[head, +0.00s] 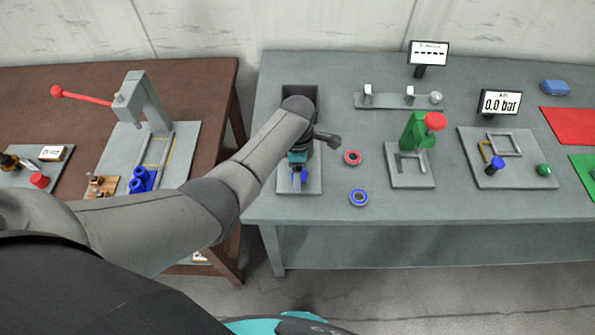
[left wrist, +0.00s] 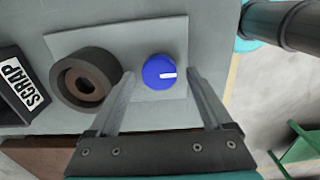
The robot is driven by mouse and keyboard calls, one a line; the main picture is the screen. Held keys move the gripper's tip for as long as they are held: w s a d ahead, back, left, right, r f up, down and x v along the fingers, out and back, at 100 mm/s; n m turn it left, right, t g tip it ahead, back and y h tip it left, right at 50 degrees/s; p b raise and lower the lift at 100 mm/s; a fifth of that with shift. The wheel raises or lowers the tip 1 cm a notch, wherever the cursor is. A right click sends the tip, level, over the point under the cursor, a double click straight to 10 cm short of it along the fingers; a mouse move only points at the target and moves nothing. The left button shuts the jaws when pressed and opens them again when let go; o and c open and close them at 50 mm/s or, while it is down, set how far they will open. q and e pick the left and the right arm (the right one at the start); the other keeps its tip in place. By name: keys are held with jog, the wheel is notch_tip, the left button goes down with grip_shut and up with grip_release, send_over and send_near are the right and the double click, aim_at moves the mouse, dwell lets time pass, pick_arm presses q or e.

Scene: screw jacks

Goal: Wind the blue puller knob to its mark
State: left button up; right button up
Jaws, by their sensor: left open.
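The blue puller knob (left wrist: 158,72) is round with a white pointer line, which points right in the left wrist view. It sits on a light grey plate (left wrist: 65,43), beside a dark cylinder with a brown bored face (left wrist: 85,80). My left gripper (left wrist: 161,74) is open, with one finger on each side of the knob; I cannot tell whether they touch it. In the head view my left gripper (head: 299,176) points down over the plate (head: 313,185), and my arm hides much of the puller. No separate mark on the plate can be made out. My right gripper is not in view.
A dark scrap bin (left wrist: 20,88) stands beside the plate. A red ring (head: 352,157) and a blue ring (head: 359,198) lie to the right on the grey table (head: 330,215). A green press with a red knob (head: 417,132) stands farther right.

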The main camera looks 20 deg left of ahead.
pick_arm(q)
jog(key=shift+f, duration=0.1)
jog(key=shift+c, duration=0.3)
grip_shut()
dwell(0.4)
jog(key=shift+m, duration=0.3)
